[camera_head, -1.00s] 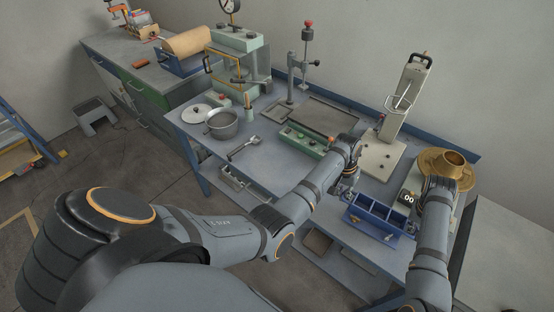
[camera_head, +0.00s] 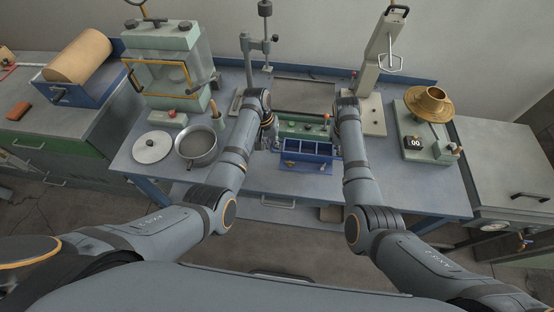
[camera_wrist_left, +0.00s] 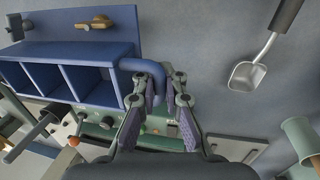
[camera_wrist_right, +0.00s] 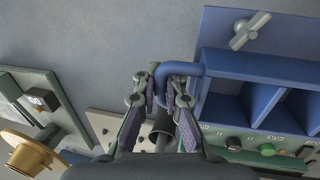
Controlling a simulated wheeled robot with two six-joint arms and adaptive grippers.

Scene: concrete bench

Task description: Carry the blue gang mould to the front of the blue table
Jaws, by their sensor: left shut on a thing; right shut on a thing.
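The blue gang mould (camera_head: 306,152), an open box with several compartments in a row, is level over the front middle of the blue table (camera_head: 290,183). It overlaps the lower edge of the green control box. I cannot tell whether its base touches the tabletop. My left gripper (camera_head: 271,141) is shut on the loop handle at its left end; the handle shows between the fingers in the left wrist view (camera_wrist_left: 152,75). My right gripper (camera_head: 338,139) is shut on the right-end handle, clear in the right wrist view (camera_wrist_right: 182,70). My forearms hide table at both sides.
The green control box (camera_head: 303,127) lies behind the mould. A metal scoop (camera_wrist_left: 248,75) lies left of the mould. The table's front strip is clear.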

